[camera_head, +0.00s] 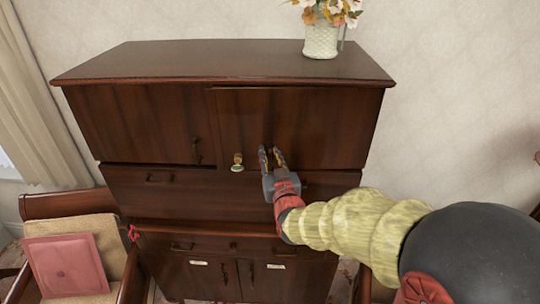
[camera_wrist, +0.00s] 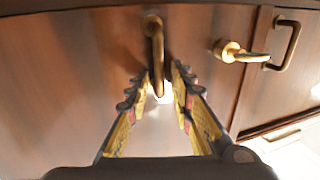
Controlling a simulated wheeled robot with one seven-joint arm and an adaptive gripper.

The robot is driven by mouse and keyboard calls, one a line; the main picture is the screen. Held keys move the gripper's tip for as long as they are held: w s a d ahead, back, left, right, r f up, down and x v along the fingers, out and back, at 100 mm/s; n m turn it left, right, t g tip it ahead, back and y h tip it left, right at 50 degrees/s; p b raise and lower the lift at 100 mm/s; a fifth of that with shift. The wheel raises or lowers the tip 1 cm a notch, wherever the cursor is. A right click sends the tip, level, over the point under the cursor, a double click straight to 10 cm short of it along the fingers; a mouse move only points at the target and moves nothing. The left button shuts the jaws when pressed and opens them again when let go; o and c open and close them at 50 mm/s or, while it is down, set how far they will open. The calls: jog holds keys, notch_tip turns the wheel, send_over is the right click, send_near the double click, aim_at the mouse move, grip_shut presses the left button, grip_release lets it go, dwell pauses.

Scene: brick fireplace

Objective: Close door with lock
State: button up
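The dark wooden cabinet (camera_head: 150,120) has two upper doors side by side. The right upper door (camera_head: 300,115) looks flush or nearly flush with the left one (camera_head: 140,120); I cannot tell if it is fully shut. A brass lock piece (camera_head: 237,163) sticks out at the lower edge of the right door, near the seam, and also shows in the wrist view (camera_wrist: 238,54). My gripper (camera_head: 271,155) is in front of the right door, to the right of the lock. In the wrist view, its open fingers (camera_wrist: 161,78) stand on either side of a brass handle (camera_wrist: 156,45).
The left door's handle (camera_wrist: 284,45) shows beyond the lock. A vase of flowers (camera_head: 321,38) stands on the cabinet top. Drawers (camera_head: 160,195) lie below the doors. A chair with a pink cushion (camera_head: 65,265) stands at the lower left.

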jog(key=shift+c, duration=1.2)
grip_shut()
